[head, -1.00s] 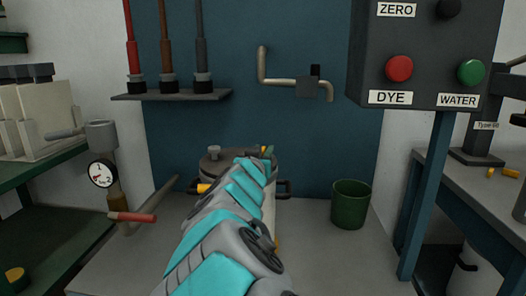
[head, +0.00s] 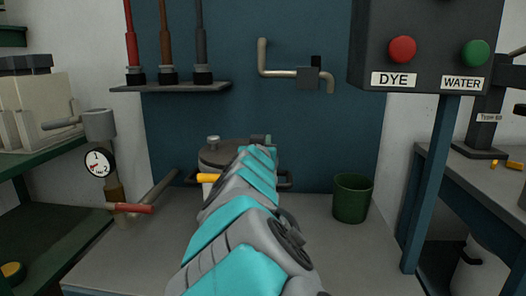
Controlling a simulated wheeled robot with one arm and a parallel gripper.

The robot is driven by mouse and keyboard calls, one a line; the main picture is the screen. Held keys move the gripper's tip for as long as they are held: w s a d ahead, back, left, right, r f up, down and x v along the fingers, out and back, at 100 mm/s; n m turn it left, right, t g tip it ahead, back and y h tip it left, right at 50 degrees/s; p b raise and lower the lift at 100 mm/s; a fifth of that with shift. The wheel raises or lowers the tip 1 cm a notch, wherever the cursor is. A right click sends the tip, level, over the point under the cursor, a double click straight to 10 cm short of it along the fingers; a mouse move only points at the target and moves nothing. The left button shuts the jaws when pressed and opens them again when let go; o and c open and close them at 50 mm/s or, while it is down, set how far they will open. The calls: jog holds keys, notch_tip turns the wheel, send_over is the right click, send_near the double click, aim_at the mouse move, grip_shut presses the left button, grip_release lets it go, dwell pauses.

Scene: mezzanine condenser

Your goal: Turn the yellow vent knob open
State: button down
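A yellow knob-like piece (head: 207,178) sticks out at the left side of the grey lidded pot (head: 213,158), which stands at the back of the bench. I take it for the vent knob; its turn position cannot be told. My arm reaches forward over the bench and covers the pot's middle and right. My gripper (head: 261,140) is at the arm's far end, near the pot's upper right. Its fingers are mostly hidden behind my own links, so I cannot see whether it is open or holds anything.
A pipe with a red handle (head: 134,208) and a dial gauge (head: 99,163) stand left of the pot. A green cup (head: 351,198) stands to the right. A control box (head: 425,45) hangs at upper right. A wall pipe (head: 292,73) and a shelf (head: 172,87) are above. The bench between pot and cup is clear.

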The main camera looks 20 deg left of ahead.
jog(key=shift+s+n+y+b, duration=0.15)
jog(key=shift+n+y+b, duration=0.15)
jog(key=shift+y+b, duration=0.1)
jog(key=c, duration=0.8)
grip_release()
jog(key=shift+c, duration=0.2)
